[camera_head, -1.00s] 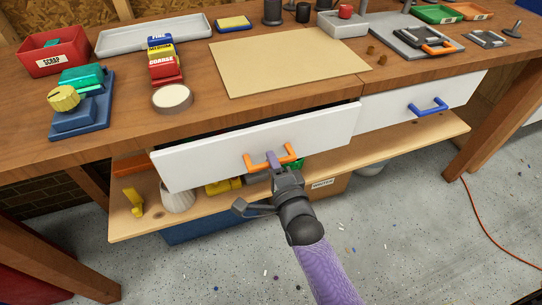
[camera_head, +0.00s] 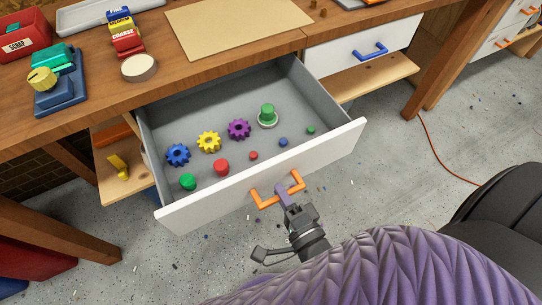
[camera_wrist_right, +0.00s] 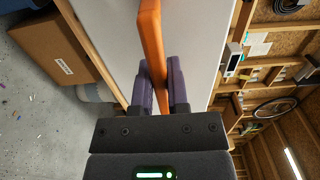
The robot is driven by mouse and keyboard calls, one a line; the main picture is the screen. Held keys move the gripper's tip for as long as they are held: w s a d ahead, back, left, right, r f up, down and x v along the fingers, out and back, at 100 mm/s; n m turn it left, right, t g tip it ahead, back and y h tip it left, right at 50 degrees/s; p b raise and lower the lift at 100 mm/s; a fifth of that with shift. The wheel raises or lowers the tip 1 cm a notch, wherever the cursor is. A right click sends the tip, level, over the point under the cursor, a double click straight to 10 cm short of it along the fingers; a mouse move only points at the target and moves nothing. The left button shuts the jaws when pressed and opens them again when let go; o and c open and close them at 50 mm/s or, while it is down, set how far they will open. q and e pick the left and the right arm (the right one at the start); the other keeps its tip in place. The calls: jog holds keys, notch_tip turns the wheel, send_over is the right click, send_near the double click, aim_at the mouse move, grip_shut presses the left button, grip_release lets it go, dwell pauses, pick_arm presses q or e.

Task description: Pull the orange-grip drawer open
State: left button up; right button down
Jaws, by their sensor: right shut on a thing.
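The white drawer (camera_head: 225,206) with the orange grip (camera_head: 266,199) stands far out from the workbench, its grey inside in full view. My right gripper (camera_head: 284,192) is shut on the orange grip. In the right wrist view, the purple fingers (camera_wrist_right: 163,85) stand on both sides of the orange grip (camera_wrist_right: 151,40). Inside the drawer lie a blue gear (camera_head: 178,154), a yellow gear (camera_head: 209,141), a purple gear (camera_head: 239,129), a green knob-like piece (camera_head: 268,114) and several small red, green and blue pieces. My left gripper does not show.
A closed white drawer with a blue grip (camera_head: 370,51) is at the right. A tan mat (camera_head: 235,27), a round tan disc (camera_head: 139,68) and a blue block with a yellow knob (camera_head: 53,83) are on the bench top. An orange cable (camera_head: 440,160) lies on the floor.

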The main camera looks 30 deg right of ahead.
jog(key=s, duration=0.2)
jog(key=shift+s, duration=0.4)
jog(key=c, duration=0.6)
grip_release()
jog(key=s, duration=1)
jog(key=shift+d+p, duration=0.2)
jog(key=shift+p, duration=0.15)
